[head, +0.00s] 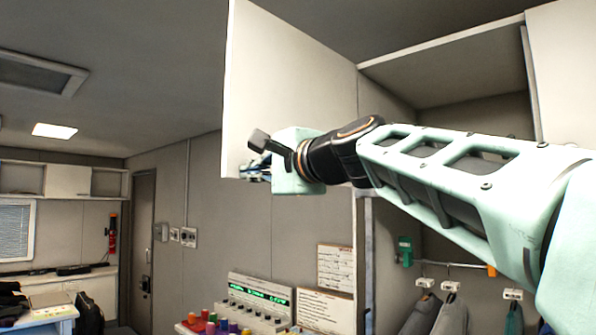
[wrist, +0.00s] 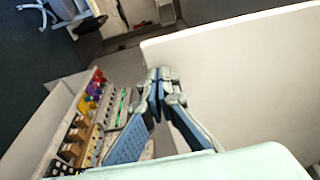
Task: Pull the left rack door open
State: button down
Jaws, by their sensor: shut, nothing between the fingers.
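The left rack door (head: 290,75) is a plain white panel. It stands swung out from the front of an overhead compartment (head: 450,85), whose inside shows to the right. My gripper (head: 252,172) is at the door's lower free corner, with my wrist in front of the panel. In the wrist view the shut fingers (wrist: 160,76) are empty, beside the edge of the white door (wrist: 240,75). I cannot tell whether they touch it. No handle shows on the visible face.
Coats (head: 450,315) hang under the compartment at right. A grey room door (head: 142,235) and a fire extinguisher (head: 112,232) are at the far left. The space left of the rack door is open.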

aim_at(243, 122)
jog(key=shift+s+a+p+x, duration=0.1)
jog(key=shift+a+p+x, duration=0.1)
jog(key=shift+x, duration=0.6)
jog(key=shift+s+a+p+x, duration=0.1)
jog(key=shift+s+p+x, duration=0.05)
jog(key=shift+x, duration=0.7)
jog(key=shift+w+r, duration=0.1)
jog(key=shift+r, duration=4.9)
